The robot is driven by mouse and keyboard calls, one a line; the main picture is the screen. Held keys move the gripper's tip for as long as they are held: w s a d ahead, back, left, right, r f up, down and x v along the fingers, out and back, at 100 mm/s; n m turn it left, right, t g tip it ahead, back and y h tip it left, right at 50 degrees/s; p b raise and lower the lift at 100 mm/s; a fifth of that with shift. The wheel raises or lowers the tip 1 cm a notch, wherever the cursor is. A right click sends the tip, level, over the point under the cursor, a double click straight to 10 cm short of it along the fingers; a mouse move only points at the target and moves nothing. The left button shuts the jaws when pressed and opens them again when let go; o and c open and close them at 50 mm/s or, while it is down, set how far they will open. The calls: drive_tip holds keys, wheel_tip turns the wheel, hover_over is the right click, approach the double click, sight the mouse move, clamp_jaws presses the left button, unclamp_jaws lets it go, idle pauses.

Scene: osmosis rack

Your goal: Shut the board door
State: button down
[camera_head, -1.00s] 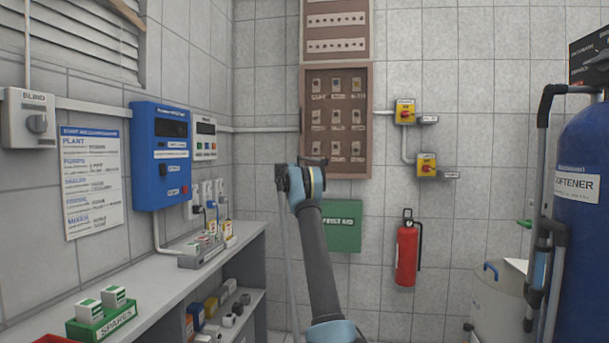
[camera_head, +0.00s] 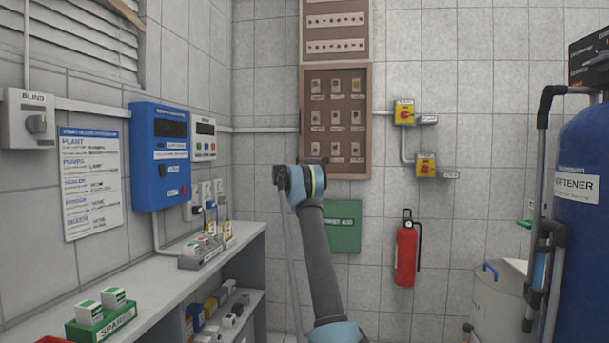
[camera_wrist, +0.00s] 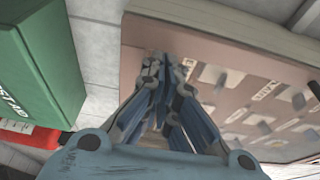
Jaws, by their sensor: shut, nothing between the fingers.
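The brown board (camera_head: 335,122) hangs on the back wall, with rows of small labelled switches on its lower part. Its lower front looks about flush with the frame in the head view; I cannot tell whether a small gap remains at the door's edge. In the wrist view the pinkish-brown board face (camera_wrist: 212,65) fills the right half, with a cream side along its top. My gripper (camera_wrist: 165,68) is shut and empty, its fingertips at the face near a corner, apparently touching. In the head view my wrist hides the fingers at the board's lower left.
A green first aid box (camera_head: 342,227) hangs just below the board, close to my wrist. A red fire extinguisher (camera_head: 407,250) and yellow switches (camera_head: 404,112) are to the right. A grey shelf bench (camera_head: 150,275) runs along the left wall.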

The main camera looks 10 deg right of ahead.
drive_tip(key=s+a, duration=0.7)
drive_tip(key=a, duration=0.3)
drive_tip(key=s+a+r+n+t+y, duration=0.5)
drive_tip(key=s+a+r+n+y, duration=0.25)
drive_tip(key=s+r+n, duration=0.3)
drive_tip(key=s+a+f+n+g+y, duration=0.1)
drive_tip(key=s+a+f+n+y, duration=0.25)
drive_tip(key=s, duration=0.55)
drive_tip(key=s+a+f+n+g+y, duration=0.2)
drive_tip(key=s+n+y, duration=0.15)
drive_tip(key=s, duration=0.45)
drive_tip(key=s+f+n+g, duration=0.35)
drive_tip(key=s+f, duration=0.65)
drive_tip(key=s, duration=0.4)
drive_tip(key=s+f+n+g, duration=0.35)
drive_tip(key=s+f, duration=0.65)
drive_tip(key=s, duration=0.4)
drive_tip(key=s+d+f+g+h, duration=0.1)
drive_tip(key=s+d+f+g, duration=0.2)
drive_tip(key=s+f, duration=0.9)
drive_tip(key=s+d+f+n+g+h, duration=0.1)
drive_tip(key=s+d+f+g, duration=0.3)
drive_tip(key=s+f, duration=0.8)
drive_tip(key=s+d+h, duration=0.1)
drive_tip(key=s, duration=0.4)
drive_tip(key=shift+s+d, duration=0.3)
